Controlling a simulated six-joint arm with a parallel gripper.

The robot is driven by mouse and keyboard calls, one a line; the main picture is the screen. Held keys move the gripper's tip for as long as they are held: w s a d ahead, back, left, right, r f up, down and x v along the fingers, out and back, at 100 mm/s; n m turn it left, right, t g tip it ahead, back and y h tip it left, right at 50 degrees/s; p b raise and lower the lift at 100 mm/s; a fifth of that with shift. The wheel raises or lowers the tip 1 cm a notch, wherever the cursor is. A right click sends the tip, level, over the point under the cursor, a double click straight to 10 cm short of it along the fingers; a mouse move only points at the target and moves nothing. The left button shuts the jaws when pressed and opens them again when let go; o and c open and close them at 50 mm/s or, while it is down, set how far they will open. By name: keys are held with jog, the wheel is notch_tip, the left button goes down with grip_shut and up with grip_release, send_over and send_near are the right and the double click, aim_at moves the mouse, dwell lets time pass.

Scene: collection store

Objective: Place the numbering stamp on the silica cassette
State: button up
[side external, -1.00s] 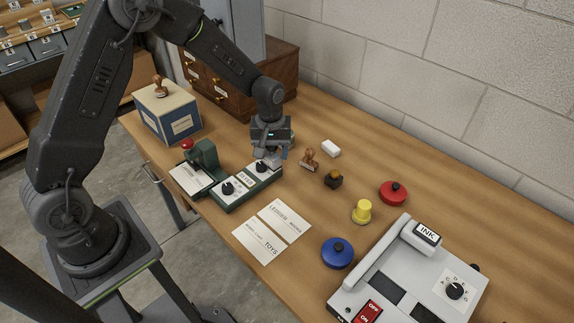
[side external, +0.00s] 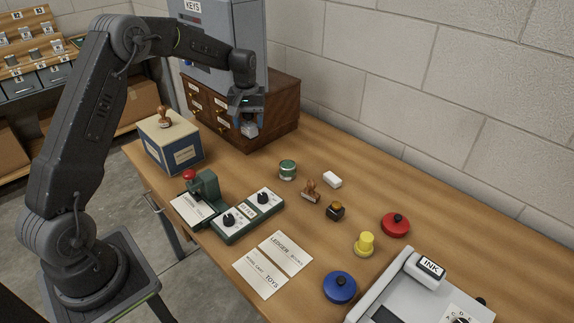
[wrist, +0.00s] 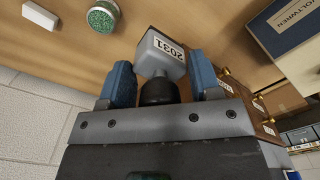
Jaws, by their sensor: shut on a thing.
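The numbering stamp (side external: 250,129), a grey block on a black grip with a "2031" label, is in my gripper (side external: 247,116). In the wrist view the blue fingers of my gripper (wrist: 160,86) are shut on its black grip, and the labelled grey block (wrist: 161,54) sticks out past them. My gripper holds it above the table, in front of the wooden drawer cabinet. A round green tub (side external: 287,170), which looks like the silica cassette, stands on the table below and to the right. Its top of green granules (wrist: 103,17) faces up in the wrist view, apart from the stamp.
A wooden drawer cabinet (side external: 272,118) stands behind my gripper, and a blue box (side external: 170,148) with a wooden-handled stamp is left. A white block (side external: 332,179), a wooden stamp (side external: 311,192) and a dark stamp (side external: 335,211) stand close right of the tub.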

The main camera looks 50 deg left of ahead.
jog(key=shift+w+a+r, duration=0.2)
jog(key=shift+w+a, duration=0.05)
jog(key=shift+a, duration=0.25)
jog(key=shift+w, duration=0.25)
jog(key=w+d+f, duration=0.2)
jog(key=d, duration=0.1)
jog(key=w+d+f, duration=0.4)
jog(key=w+d, duration=0.1)
jog(key=shift+d+f, duration=0.3)
jog(key=shift+d, duration=0.05)
send_over(288, 164)
jog(key=shift+f, duration=2.05)
jog(key=shift+f, duration=0.15)
jog(key=o, duration=1)
